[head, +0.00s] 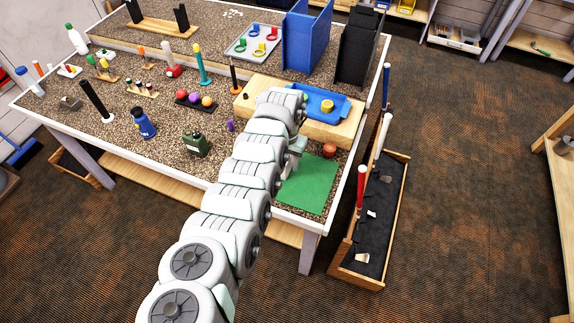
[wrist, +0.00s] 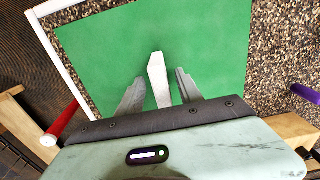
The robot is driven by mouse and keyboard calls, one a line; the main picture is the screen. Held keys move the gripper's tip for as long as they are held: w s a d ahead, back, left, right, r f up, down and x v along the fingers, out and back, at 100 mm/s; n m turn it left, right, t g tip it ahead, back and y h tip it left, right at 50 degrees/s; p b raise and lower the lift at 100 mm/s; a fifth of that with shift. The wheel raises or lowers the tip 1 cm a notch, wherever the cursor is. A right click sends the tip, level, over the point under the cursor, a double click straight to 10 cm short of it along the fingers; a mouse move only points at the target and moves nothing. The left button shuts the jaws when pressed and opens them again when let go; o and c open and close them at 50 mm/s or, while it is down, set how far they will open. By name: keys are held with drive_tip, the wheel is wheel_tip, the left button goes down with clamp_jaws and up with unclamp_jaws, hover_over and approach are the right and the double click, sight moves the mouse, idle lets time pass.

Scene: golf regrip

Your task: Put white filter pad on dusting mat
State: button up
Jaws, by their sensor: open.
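The green dusting mat (head: 310,190) lies flat on the near right corner of the speckled bench and fills much of the wrist view (wrist: 215,50). My gripper (wrist: 160,76) is open over the mat, one finger on each side of a narrow white piece. This white piece (wrist: 157,68), which looks like the white filter pad, shows against the green, with gaps to both fingers. Whether it rests flat or stands on the mat cannot be told. In the head view my arm and wrist largely hide the gripper (head: 291,165), and I cannot make out the pad.
A reddish ball (head: 330,150) sits at the mat's back edge. Behind it is a wooden block with a blue tray (head: 312,104). A green canister (head: 196,145) stands left of my arm. A long wooden box with clubs (head: 372,225) is right of the bench.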

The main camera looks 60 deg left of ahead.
sight(287, 167)
wheel_tip(287, 167, down, 4)
drive_tip(key=shift+r+b, duration=0.25)
drive_tip(key=shift+b, duration=0.4)
drive_tip(key=shift+a, duration=0.15)
clamp_jaws()
